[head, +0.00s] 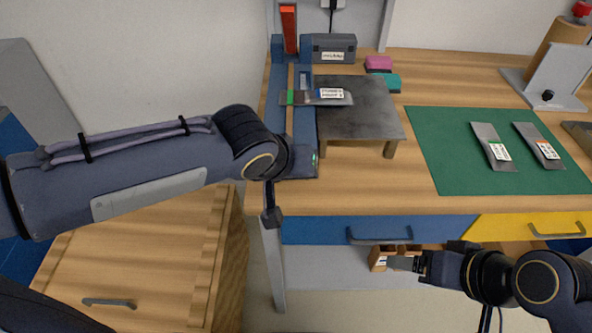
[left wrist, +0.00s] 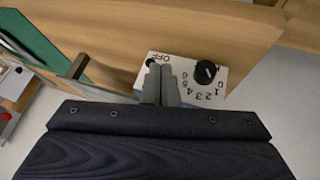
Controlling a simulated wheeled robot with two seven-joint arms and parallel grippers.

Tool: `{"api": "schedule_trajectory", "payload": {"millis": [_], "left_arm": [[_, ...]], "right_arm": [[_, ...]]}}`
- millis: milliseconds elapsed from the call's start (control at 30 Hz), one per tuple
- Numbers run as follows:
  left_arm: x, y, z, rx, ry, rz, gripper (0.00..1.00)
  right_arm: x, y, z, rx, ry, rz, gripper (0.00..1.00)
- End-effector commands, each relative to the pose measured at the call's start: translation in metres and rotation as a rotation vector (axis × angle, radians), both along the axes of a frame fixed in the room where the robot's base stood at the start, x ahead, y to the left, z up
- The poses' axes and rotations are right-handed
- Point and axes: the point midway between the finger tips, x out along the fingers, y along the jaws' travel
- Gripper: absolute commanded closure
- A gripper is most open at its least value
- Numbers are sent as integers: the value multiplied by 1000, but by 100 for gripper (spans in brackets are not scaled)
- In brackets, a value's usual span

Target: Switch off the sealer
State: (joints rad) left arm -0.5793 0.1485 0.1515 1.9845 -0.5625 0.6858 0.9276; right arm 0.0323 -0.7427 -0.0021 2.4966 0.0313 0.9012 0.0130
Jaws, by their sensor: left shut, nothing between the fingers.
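The sealer (head: 274,112) is a long blue device at the left end of the workbench, with a raised red-orange arm (head: 289,28). A small green light (head: 315,157) shows at its front end. In the left wrist view its white control panel (left wrist: 221,91) carries the word OFF, a black round dial (left wrist: 206,72) with numbers and a small dark switch (left wrist: 150,62). My left gripper (head: 270,218) is shut and empty at the bench's front edge. Its fingertips (left wrist: 160,68) are right beside the switch and partly cover the panel; contact is unclear. My right gripper (head: 398,262) is below the bench front.
A grey stand (head: 360,105) beside the sealer bears a pouch (head: 330,94) that reaches across the sealer. A green mat (head: 440,150) with two pouches lies to the right. A blue drawer (head: 320,230) and a wooden box (head: 378,258) are near my right gripper.

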Motion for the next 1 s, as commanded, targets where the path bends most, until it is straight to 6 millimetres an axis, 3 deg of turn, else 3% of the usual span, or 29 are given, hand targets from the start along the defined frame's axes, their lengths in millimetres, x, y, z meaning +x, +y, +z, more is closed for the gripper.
{"api": "schedule_trajectory", "payload": {"millis": [33,400,1000], "left_arm": [[-1,0,-5,-2,-14,-1,100],[-3,0,-6,-1,-82,-1,100],[-5,0,-8,-1,-152,-1,100]], "right_arm": [[0,0,-10,0,0,0,23],[0,0,-36,0,0,0,23],[0,0,-62,0,0,0,23]]}}
